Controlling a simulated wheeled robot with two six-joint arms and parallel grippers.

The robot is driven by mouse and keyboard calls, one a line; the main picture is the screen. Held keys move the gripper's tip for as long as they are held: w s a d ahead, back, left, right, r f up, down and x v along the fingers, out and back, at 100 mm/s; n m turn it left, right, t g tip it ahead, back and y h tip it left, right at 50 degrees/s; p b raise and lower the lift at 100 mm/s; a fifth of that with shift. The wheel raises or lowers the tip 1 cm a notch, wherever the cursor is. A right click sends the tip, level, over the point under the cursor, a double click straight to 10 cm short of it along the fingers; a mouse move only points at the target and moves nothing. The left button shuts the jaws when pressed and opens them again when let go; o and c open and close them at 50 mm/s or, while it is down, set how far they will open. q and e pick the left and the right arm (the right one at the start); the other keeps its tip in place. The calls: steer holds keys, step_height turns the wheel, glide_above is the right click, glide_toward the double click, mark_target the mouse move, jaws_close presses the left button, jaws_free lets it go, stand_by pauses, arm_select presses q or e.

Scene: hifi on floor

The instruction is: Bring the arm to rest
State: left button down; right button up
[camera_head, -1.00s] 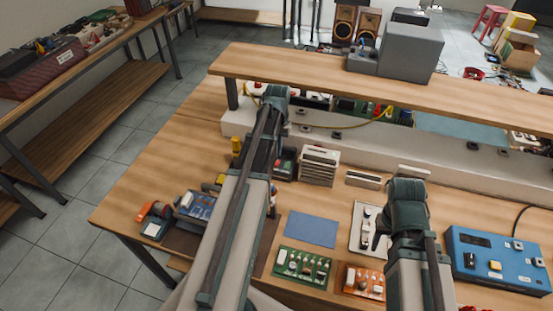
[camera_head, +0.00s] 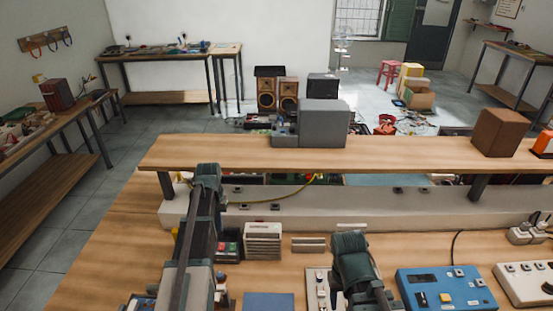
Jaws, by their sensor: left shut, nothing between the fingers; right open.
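My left arm (camera_head: 203,205) comes in from the bottom left and rises to a bent dark joint in front of the wooden shelf. My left gripper is shut and empty; its fingers are mostly hidden behind the arm. My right arm (camera_head: 352,258) stands over the bench right of centre, with its bent joint in front of the pale ledge. My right gripper (camera_head: 338,297) is open, low beside the white switch panel, and largely hidden by its arm. No held thing shows.
The wooden bench (camera_head: 110,250) carries a white ribbed box (camera_head: 262,241), a blue control box (camera_head: 442,290), a blue mat (camera_head: 268,302) and a white socket box (camera_head: 527,283). The raised shelf (camera_head: 220,152) holds a grey box (camera_head: 323,123) and brown box (camera_head: 499,132).

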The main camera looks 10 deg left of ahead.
arm_select(q)
steer(key=s+d+m, duration=0.2)
steer(key=s+d, duration=0.3)
steer(key=d, duration=0.5)
steer(key=s+d+m, duration=0.2)
steer(key=s+d, duration=0.4)
steer(key=d, duration=0.4)
steer(key=s+d+m+y, duration=0.1)
steer(key=s+d, duration=0.4)
steer(key=d, duration=0.5)
steer(key=shift+s+d+m, duration=0.25)
steer(key=shift+m, duration=0.45)
